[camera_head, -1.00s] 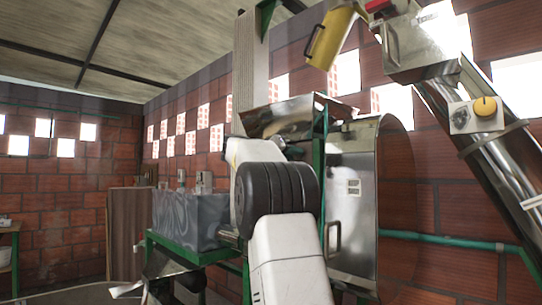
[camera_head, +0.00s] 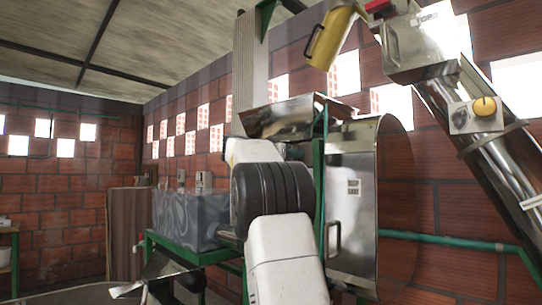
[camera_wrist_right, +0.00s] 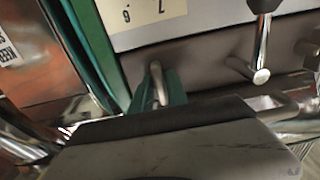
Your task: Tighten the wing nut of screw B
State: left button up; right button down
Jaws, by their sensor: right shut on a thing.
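My right gripper is at the pulper (camera_head: 352,215). In the head view my own arm and dark wrist joint hide its fingers and most of the screws. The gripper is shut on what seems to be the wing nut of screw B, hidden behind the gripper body. A metal rod with a round end (camera_wrist_right: 262,45) stands apart at upper right. My left gripper is not in view.
A steel elevator chute (camera_head: 480,140) with a yellow knob (camera_head: 485,106) slopes at the right.

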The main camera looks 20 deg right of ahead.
jog(key=shift+f, duration=0.15)
jog(key=c, duration=1.3)
grip_release()
jog(key=v, duration=0.7)
jog(key=shift+a, duration=0.35)
jog(key=shift+s, duration=0.1)
